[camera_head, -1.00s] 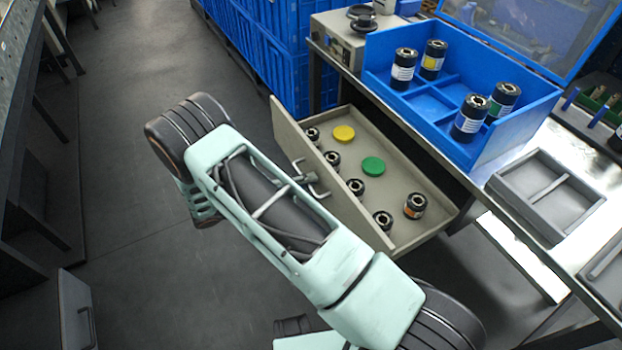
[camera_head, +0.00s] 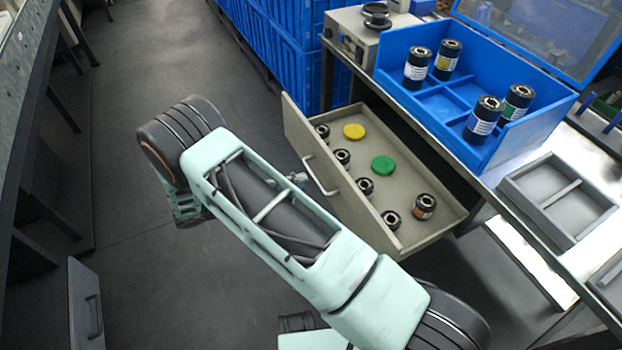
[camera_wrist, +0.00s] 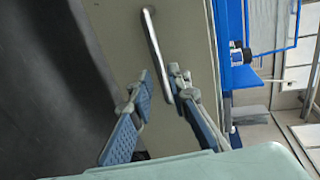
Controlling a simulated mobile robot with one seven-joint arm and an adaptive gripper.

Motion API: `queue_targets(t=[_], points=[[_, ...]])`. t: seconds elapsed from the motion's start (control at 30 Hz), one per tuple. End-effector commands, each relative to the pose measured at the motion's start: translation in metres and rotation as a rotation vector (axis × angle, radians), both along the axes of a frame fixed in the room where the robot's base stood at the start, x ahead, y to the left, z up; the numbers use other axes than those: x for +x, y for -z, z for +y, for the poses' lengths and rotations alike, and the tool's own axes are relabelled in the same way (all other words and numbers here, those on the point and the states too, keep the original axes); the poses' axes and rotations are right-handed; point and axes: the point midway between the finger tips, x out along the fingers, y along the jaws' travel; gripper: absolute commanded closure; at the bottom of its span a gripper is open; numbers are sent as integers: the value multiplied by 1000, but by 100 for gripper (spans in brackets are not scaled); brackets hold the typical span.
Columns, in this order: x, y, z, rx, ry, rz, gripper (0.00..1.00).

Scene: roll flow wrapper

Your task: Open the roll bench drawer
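The roll bench drawer (camera_head: 405,238) is pulled well out from under the bench, with its inside in view. Its bar handle (camera_head: 320,177) is on the front panel and also shows in the wrist view (camera_wrist: 153,42). My gripper (camera_wrist: 160,78) is open and empty. In the wrist view the handle's lower end lies between the fingertips in the picture. In the head view my fingertips (camera_head: 298,178) show just left of the handle, apart from it; my arm hides most of the gripper.
The drawer holds several dark rolls, a yellow disc (camera_head: 354,132) and a green disc (camera_head: 383,166). A blue divided box (camera_head: 440,108) with rolls and a grey tray (camera_head: 556,200) stand on the bench. Blue crates (camera_head: 297,60) stand behind. The floor at left is clear.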

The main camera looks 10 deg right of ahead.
Motion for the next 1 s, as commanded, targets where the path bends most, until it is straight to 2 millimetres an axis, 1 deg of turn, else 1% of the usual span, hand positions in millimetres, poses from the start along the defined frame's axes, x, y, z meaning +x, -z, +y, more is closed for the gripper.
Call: queue_targets(t=[0.03,0.1,0.2,0.33,0.5,0.93,1.0], points=[[-3,-2,11,2,-3,-1,84],[-8,-5,24,1,-2,0,84],[-14,-8,39,1,-1,0,84],[-18,-11,51,0,0,0,84],[-21,-12,56,0,1,1,84],[-20,-12,55,0,1,0,84],[-18,-15,55,8,7,-13,84]])
